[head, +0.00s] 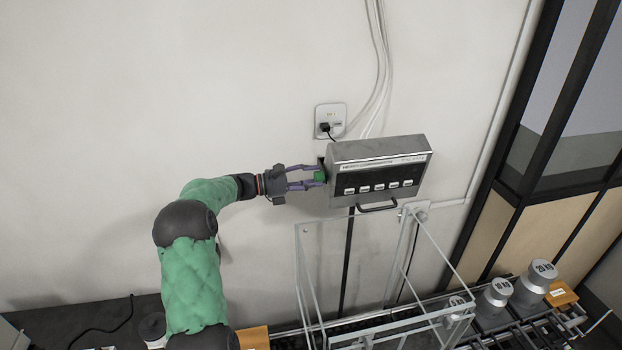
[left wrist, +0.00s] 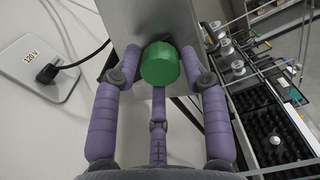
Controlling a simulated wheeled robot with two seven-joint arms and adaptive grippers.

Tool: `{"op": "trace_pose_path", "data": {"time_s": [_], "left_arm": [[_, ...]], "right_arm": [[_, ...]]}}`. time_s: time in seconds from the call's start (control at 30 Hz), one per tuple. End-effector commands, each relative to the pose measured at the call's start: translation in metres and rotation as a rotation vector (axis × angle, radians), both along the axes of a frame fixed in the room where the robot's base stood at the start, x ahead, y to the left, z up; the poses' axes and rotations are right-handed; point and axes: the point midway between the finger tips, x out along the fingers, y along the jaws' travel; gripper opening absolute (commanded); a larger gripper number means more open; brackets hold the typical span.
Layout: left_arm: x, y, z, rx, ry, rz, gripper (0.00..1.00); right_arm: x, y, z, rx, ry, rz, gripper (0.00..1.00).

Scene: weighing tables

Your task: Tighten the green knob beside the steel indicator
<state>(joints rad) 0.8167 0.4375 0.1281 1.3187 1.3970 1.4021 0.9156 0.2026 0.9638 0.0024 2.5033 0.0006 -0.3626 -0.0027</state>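The green knob (head: 319,176) sits on the left side of the steel indicator (head: 378,151), a box on the wall with a dark front panel and a row of buttons. My left gripper (head: 308,176) reaches it from the left, with purple fingers around it. In the left wrist view the knob (left wrist: 160,63) fills the space between the fingertips (left wrist: 160,66); two fingers lie along its sides and a third meets its lower edge. They look closed on it. The indicator's side (left wrist: 150,22) is behind the knob. My right gripper is not in view.
A wall socket (head: 330,119) with a black plug is just above the gripper, and cables run up the wall. A clear-walled frame (head: 300,270) stands below the indicator. Steel weights (head: 536,280) stand at lower right. The wall to the left is bare.

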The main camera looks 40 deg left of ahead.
Motion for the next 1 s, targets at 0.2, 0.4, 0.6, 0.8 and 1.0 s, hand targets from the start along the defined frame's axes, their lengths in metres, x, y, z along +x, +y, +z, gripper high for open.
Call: {"op": "trace_pose_path", "data": {"time_s": [0.2,0.4,0.6,0.8,1.0], "left_arm": [[0.000,0.000,0.000,0.001,-0.001,0.000,0.04],[0.000,0.000,0.000,0.017,-0.015,0.000,0.04],[0.000,0.000,-0.002,0.081,-0.066,0.000,0.04],[0.000,0.000,-0.004,0.200,-0.163,0.000,0.04],[0.000,0.000,-0.004,0.348,-0.281,0.001,0.04]], "right_arm": [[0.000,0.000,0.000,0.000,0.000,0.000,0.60],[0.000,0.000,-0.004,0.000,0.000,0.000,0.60],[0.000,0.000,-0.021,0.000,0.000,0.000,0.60],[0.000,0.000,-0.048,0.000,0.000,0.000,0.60],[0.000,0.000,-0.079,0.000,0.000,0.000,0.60]]}}
